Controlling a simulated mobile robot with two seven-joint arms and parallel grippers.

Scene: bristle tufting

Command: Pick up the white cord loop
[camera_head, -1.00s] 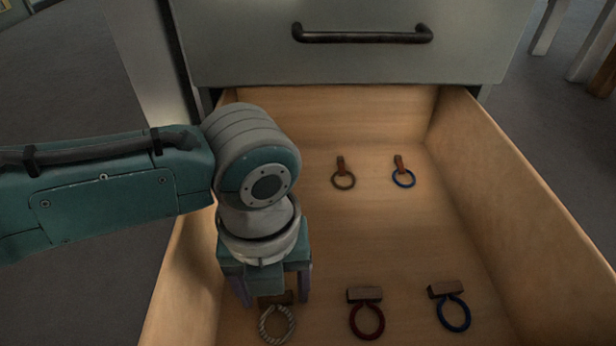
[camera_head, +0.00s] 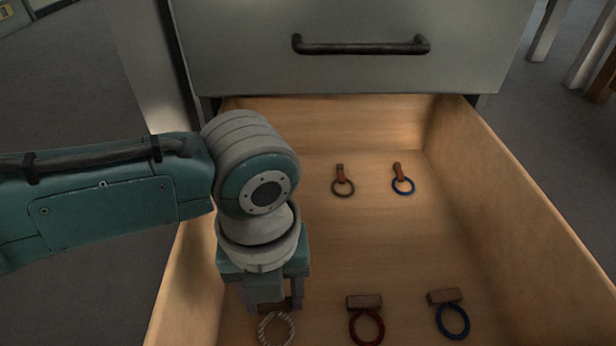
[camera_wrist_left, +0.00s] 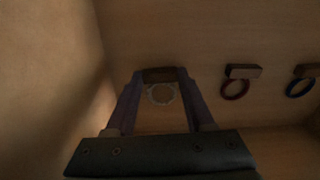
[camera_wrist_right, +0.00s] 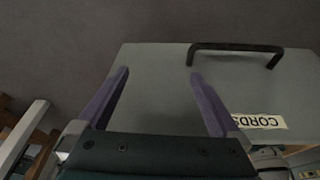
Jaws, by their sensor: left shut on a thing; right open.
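The white cord loop (camera_head: 276,328) is a twisted whitish ring on a small brown wooden block, at the near left of the open drawer. In the left wrist view the loop (camera_wrist_left: 161,94) hangs off the block (camera_wrist_left: 159,75) between my fingers. My left gripper (camera_head: 270,306) points down into the drawer and is shut on that block; its fingertips (camera_wrist_left: 159,76) press the block's two ends. I cannot tell whether the block is off the drawer floor. My right gripper (camera_wrist_right: 160,75) is open and empty, with a grey cabinet surface beyond it.
A red loop (camera_head: 367,327) and a blue loop (camera_head: 453,321) on blocks lie to the right. An olive loop (camera_head: 343,188) and another blue loop (camera_head: 403,186) lie farther back. Drawer walls (camera_head: 530,210) stand around; the cabinet front with handle (camera_head: 360,47) is behind. The drawer's middle is clear.

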